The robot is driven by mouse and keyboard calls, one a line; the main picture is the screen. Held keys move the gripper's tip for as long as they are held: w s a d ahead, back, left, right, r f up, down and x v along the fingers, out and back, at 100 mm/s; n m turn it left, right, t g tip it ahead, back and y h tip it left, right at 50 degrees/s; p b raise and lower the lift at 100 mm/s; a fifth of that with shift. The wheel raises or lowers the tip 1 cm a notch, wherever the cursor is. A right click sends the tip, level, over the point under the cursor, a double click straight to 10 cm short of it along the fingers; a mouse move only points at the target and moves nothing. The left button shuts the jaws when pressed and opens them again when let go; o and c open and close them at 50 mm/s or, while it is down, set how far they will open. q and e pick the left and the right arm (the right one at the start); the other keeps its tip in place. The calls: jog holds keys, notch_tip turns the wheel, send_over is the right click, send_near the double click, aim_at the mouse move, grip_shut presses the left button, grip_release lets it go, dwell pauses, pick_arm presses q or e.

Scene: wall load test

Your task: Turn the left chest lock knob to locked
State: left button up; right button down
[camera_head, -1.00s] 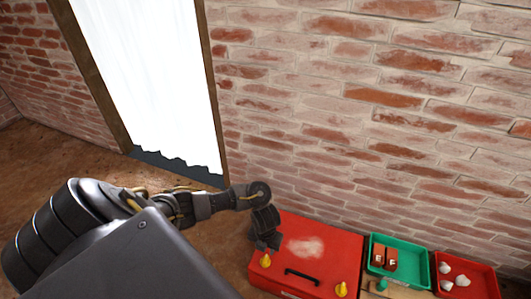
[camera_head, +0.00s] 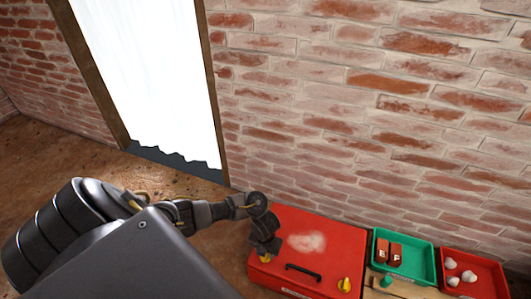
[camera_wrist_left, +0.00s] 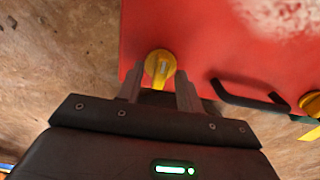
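The red chest (camera_head: 335,240) lies by the brick wall, with a black handle (camera_head: 303,271) at its front. Its left yellow lock knob (camera_head: 265,259) is partly hidden under my left gripper (camera_head: 268,248). In the left wrist view the round yellow knob (camera_wrist_left: 160,66) sits at the tips of my two fingers, with the left gripper (camera_wrist_left: 159,88) open around its near side. Gaps show between knob and fingers, so I see no grip on it. The right yellow knob (camera_head: 343,284) stands at the chest's front right. My right gripper is not in view.
A green tray (camera_head: 420,246) holding brown blocks and a red tray (camera_head: 494,268) with pale lumps stand right of the chest. The brick wall (camera_head: 350,110) rises close behind. Bare floor (camera_head: 60,160) lies to the left.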

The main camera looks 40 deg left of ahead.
pick_arm(q)
jog(key=shift+f, duration=0.15)
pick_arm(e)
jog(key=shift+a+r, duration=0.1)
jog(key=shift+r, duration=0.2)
pick_arm(q)
grip_shut()
